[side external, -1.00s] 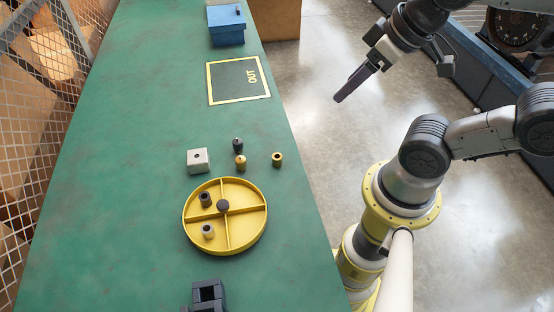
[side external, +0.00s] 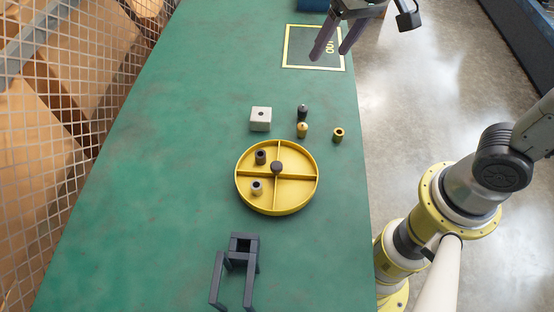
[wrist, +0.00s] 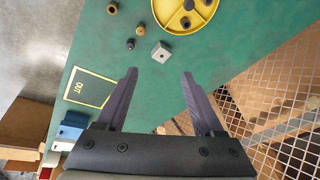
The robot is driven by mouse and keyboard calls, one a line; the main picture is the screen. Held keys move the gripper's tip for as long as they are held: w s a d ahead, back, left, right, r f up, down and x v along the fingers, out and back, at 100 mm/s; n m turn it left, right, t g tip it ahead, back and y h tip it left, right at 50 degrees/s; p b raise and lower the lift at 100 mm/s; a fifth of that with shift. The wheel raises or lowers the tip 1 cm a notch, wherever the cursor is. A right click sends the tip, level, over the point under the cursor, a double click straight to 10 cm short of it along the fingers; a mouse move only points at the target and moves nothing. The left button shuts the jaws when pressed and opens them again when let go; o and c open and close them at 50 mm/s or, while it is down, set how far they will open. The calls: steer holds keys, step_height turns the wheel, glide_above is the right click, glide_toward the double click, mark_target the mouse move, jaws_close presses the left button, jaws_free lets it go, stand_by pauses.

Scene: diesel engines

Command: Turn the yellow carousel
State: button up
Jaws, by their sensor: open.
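The yellow carousel (side external: 295,190) is a round, shallow tray with a dark centre knob (side external: 277,167) and dividers making compartments. A dark hollow cylinder (side external: 260,156) stands in its upper-left compartment and a greyish-tan one (side external: 257,187) in its lower-left. Both right compartments look empty. The carousel also shows at the top of the wrist view (wrist: 207,14), cut off by the edge. My gripper (side external: 331,52) is open and empty, above the table by the OUT square, apart from the carousel. In the wrist view its fingers (wrist: 160,73) are spread with only table between them.
A white block (side external: 260,119), a black part (side external: 302,112), a tan part (side external: 302,130) and a brass ring (side external: 338,135) stand behind the carousel. A dark stand (side external: 243,245) is in front. The OUT square (side external: 297,50) is empty. Wire mesh (side external: 90,60) borders the left.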

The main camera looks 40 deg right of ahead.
steer(key=w+a+f+n+g, duration=0.15)
steer(key=w+a+f, duration=0.25)
steer(key=a+f, duration=0.4)
steer(key=g+h, duration=0.1)
steer(key=g, duration=0.1)
glide_toward(276, 165)
steer(key=shift+n, duration=0.45)
step_height(276, 165, down, 9)
steer(key=shift+r, duration=0.15)
jaws_close()
stand_by(0.6)
